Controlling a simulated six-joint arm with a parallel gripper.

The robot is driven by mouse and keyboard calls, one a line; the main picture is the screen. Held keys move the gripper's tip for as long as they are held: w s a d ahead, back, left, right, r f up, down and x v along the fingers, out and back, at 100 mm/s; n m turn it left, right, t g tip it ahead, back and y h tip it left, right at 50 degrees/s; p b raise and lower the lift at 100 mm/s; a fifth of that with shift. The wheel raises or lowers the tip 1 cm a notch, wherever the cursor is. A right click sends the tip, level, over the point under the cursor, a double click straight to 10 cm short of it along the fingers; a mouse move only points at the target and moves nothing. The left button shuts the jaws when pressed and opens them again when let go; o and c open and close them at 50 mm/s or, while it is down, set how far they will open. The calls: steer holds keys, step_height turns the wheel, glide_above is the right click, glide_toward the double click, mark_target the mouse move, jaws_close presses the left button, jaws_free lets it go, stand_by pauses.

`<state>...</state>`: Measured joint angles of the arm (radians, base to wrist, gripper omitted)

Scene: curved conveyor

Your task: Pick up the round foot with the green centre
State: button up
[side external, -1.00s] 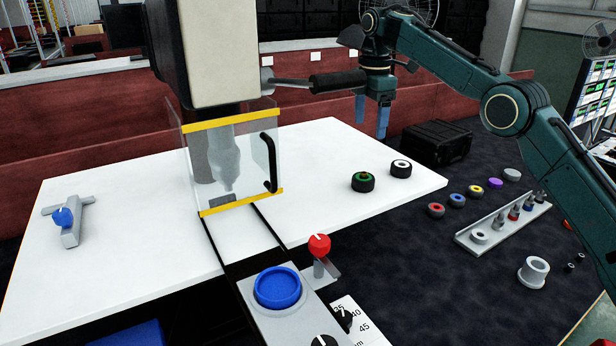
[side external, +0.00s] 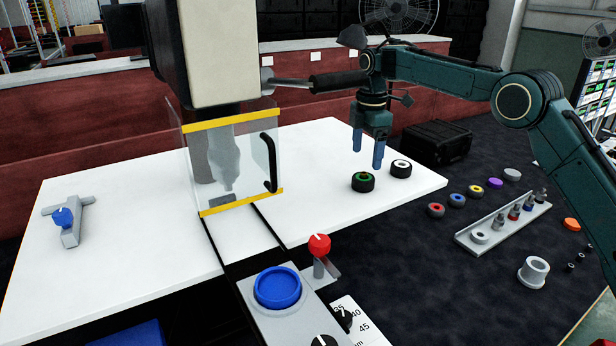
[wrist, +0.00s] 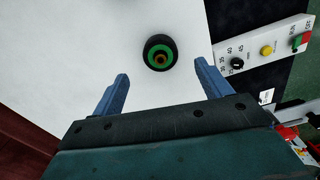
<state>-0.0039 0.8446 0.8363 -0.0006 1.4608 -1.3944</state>
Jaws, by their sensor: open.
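The round foot with the green centre (side external: 362,182) is a short black ring lying on the white table near its right part. In the wrist view the green-centred foot (wrist: 160,53) shows a green ring around a brown middle, beyond the fingertips and roughly between their lines. My gripper (side external: 368,160) has two blue fingers pointing down, above the table and close to the foot, apart from it. In the wrist view my gripper (wrist: 162,78) is open with nothing between its fingers.
A black foot with a white centre (side external: 401,168) stands just right of the green-centred one. A clear guard (side external: 236,160) with yellow edges stands to the left. Several coloured rings and a grey tray (side external: 503,222) lie on the dark surface at right. A black case (side external: 437,142) sits behind.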

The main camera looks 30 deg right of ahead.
mark_target(363, 173)
steer(key=shift+f, duration=0.5)
steer(key=shift+f, duration=0.1)
steer(key=shift+a+f, duration=0.2)
steer(key=shift+f, duration=2.3)
steer(key=shift+c, duration=0.5)
steer(key=c, duration=1)
